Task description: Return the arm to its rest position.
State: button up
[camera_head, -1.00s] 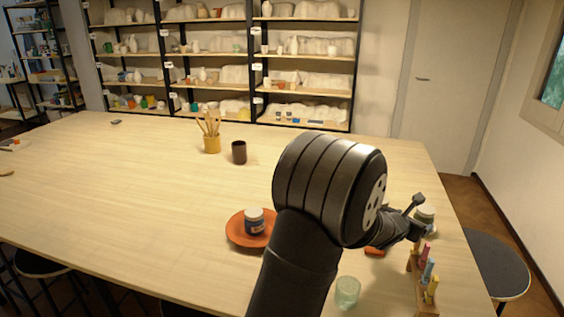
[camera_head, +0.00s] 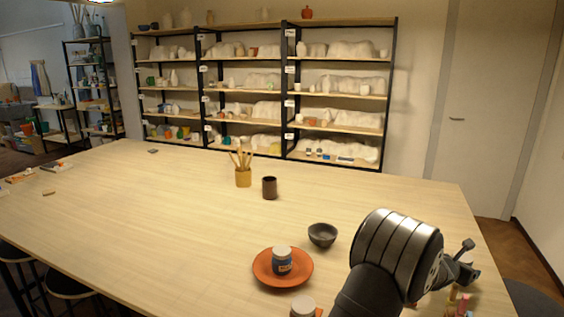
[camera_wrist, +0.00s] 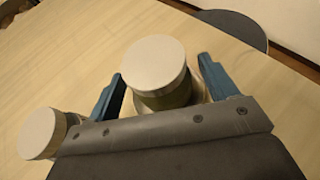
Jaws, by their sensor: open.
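My gripper (camera_head: 467,263) is at the right side of the table in the head view, partly hidden by my own arm. In the wrist view my gripper (camera_wrist: 165,85) has its two blue fingers spread apart. A green jar with a pale lid (camera_wrist: 157,65) shows between them, with no clear grip on it; I cannot tell how far below the fingers it is. A second pale-lidded jar (camera_wrist: 42,133) stands at the left of the wrist view, beside the gripper.
A dark bowl (camera_head: 322,235), a dark cup (camera_head: 269,188) and a brush pot (camera_head: 243,177) stand farther back. A pale-lidded jar (camera_head: 303,305) is at the front edge of view. The left of the table is mostly clear.

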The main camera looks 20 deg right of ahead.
aim_at(465, 255)
jog(key=shift+d+f, duration=0.3)
jog(key=shift+d, duration=0.1)
jog(key=shift+f, duration=0.3)
jog(key=shift+r, duration=0.25)
jog(key=shift+f, duration=0.25)
jog(key=v, duration=1.2)
jog(key=shift+d+r, duration=0.15)
jog(key=shift+r, duration=0.3)
jog(key=x, duration=0.6)
jog(key=f+x, duration=0.1)
jog(key=x, duration=0.5)
jog(key=shift+f, duration=0.1)
notch_tip(465, 255, up, 5)
jog(key=shift+f, duration=0.1)
notch_tip(465, 255, up, 14)
